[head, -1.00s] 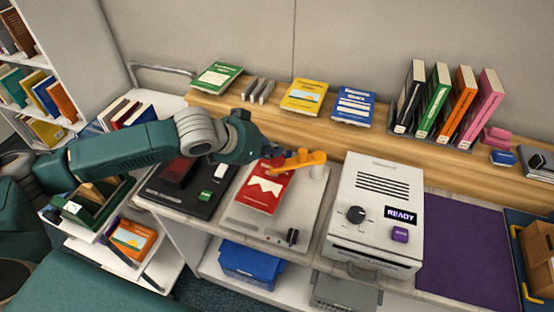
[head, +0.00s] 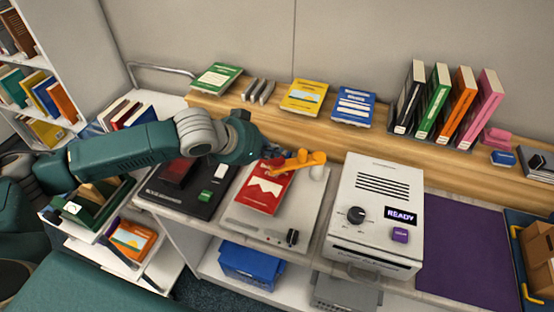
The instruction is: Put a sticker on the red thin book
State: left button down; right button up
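The red thin book (head: 264,197), with a white shape on its cover, lies flat on a light grey board (head: 318,200) with an orange lever (head: 304,160) at its back. My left gripper (head: 268,156) is over the far end of the book, close to the lever. Its fingertips are small and partly hidden, so I cannot tell whether they are open or touching anything. The white machine (head: 378,200) to the right shows "READY" on its display (head: 401,216) and has a purple button (head: 400,235). I cannot make out a sticker. My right gripper is not in view.
A black device (head: 178,202) is left of the book. Behind, a wooden shelf holds green (head: 216,78), yellow (head: 305,97) and blue (head: 353,105) books and several upright ones. A purple mat (head: 465,245) lies clear at right. A blue bin (head: 250,264) is below.

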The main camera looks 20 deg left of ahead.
aim_at(274, 161)
pick_arm(q)
jog(key=shift+f, duration=0.1)
jog(key=shift+f, duration=0.25)
jog(key=shift+f, duration=0.8)
dwell(0.9)
jog(key=shift+r, duration=0.1)
jog(key=shift+r+p, duration=1.05)
jog(key=shift+p, duration=0.15)
notch_tip(274, 161, up, 5)
jog(key=p, duration=0.5)
jog(key=shift+r+p, duration=0.1)
jog(key=shift+p, duration=0.25)
